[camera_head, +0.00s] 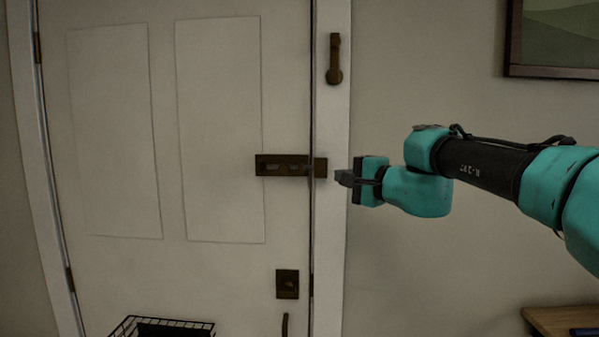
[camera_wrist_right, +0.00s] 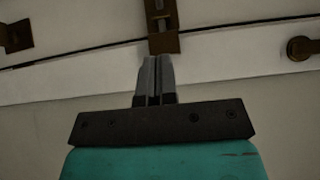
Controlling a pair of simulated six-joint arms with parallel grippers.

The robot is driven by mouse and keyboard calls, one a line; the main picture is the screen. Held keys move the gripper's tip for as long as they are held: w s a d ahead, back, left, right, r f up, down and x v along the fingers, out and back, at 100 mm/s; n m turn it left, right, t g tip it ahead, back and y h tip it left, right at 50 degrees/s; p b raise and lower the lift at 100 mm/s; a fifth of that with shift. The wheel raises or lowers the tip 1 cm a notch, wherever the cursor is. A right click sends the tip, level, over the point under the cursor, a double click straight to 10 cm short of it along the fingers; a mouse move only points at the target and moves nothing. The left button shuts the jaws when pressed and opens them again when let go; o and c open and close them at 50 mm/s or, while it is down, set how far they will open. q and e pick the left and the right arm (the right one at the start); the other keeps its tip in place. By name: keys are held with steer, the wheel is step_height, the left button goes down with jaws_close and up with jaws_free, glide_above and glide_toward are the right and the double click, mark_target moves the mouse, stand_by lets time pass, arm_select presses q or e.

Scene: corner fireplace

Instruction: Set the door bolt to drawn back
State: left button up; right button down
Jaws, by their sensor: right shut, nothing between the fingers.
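The door bolt (camera_head: 283,166) is a dark bronze slide bolt mounted level on the white door (camera_head: 220,120). Its keeper (camera_head: 320,167) sits on the door frame, across the gap from the bolt plate. My right gripper (camera_head: 342,178) is shut and empty, just right of the keeper and slightly lower in the head view. In the right wrist view, the closed fingers (camera_wrist_right: 153,75) point at the bolt assembly (camera_wrist_right: 162,25), their tips at the keeper's edge. I cannot tell whether they touch it. The bolt's knob is too small and dark to make out. My left gripper is out of view.
A bronze latch (camera_head: 335,60) hangs on the frame above, and a lock plate (camera_head: 287,284) with a handle (camera_head: 285,325) sits below on the door. A wire basket (camera_head: 165,327) is at bottom left. A wooden surface (camera_head: 560,320) is at bottom right, a picture (camera_head: 555,40) above.

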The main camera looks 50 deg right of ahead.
mark_target(315, 171)
steer(key=w, duration=0.9)
steer(key=shift+d, duration=0.4)
steer(key=shift+w+a, duration=1.25)
steer(key=shift+w, duration=0.15)
steer(key=shift+w, duration=0.1)
